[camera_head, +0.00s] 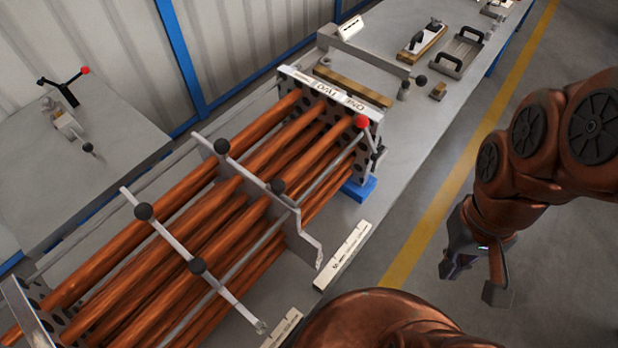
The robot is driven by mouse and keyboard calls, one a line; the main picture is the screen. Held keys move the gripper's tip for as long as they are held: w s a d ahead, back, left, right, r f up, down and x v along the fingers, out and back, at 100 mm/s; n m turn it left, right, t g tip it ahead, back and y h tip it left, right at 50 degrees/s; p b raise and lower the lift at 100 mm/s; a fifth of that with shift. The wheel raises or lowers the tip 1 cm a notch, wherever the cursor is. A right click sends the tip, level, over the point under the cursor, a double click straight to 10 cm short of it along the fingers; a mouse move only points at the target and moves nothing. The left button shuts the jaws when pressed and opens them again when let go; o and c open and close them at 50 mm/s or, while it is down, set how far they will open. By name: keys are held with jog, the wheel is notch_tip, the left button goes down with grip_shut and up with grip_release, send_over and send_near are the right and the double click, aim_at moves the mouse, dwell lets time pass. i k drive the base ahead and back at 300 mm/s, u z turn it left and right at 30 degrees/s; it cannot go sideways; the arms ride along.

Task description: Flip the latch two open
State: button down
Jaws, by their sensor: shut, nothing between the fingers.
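A tube bundle (190,215) of copper-coloured rods lies lengthwise on the grey bench, held by perforated end plates and a middle plate. The far end plate has a top label strip (327,92) with words upside down, including what looks like TWO and ONE. A lever with a red ball (361,121) stands at that plate's right corner. Bars with black ball knobs (277,186) cross the bundle. I cannot tell for sure which part is latch two. My gripper (471,281) hangs at the right over the floor, shut and empty, well apart from the bundle.
The grey bench (428,125) runs to the back, with handled blocks (460,52) and a bar fixture there. A side table (85,180) at left holds a red-knobbed handle (62,87). A blue block (358,188) sits under the end plate. The floor at right is clear.

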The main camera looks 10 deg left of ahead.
aim_at(277, 187)
jog(key=k, duration=1)
jog(key=u, duration=1.55)
